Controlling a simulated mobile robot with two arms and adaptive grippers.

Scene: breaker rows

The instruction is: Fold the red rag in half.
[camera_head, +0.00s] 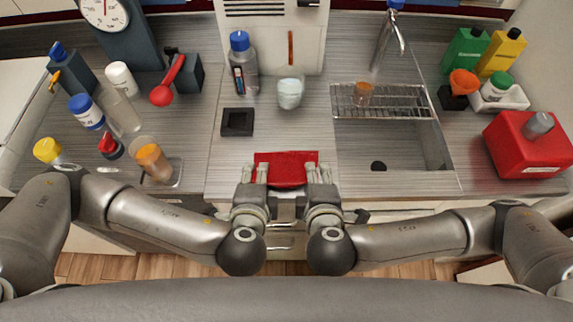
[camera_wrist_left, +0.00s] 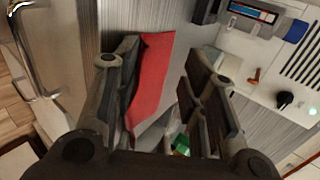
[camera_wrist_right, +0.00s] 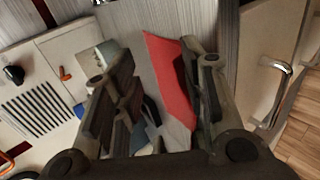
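The red rag (camera_head: 286,169) lies on the counter close to its front edge, in the middle of the head view. My left gripper (camera_head: 254,173) is at the rag's left end and my right gripper (camera_head: 319,173) at its right end. In the left wrist view the rag (camera_wrist_left: 153,75) shows between the wide-apart fingers, close to the left one. In the right wrist view the rag (camera_wrist_right: 169,75) shows between the spread fingers, close to the right one. Both grippers are open. The rag's near part is partly hidden by the fingers.
A black square tray (camera_head: 237,122) and a small beaker (camera_head: 290,92) stand behind the rag. A sink (camera_head: 430,150) with a drying rack (camera_head: 400,101) is to the right, with a red container (camera_head: 525,150) beyond. Several bottles stand at left. Counter just behind the rag is clear.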

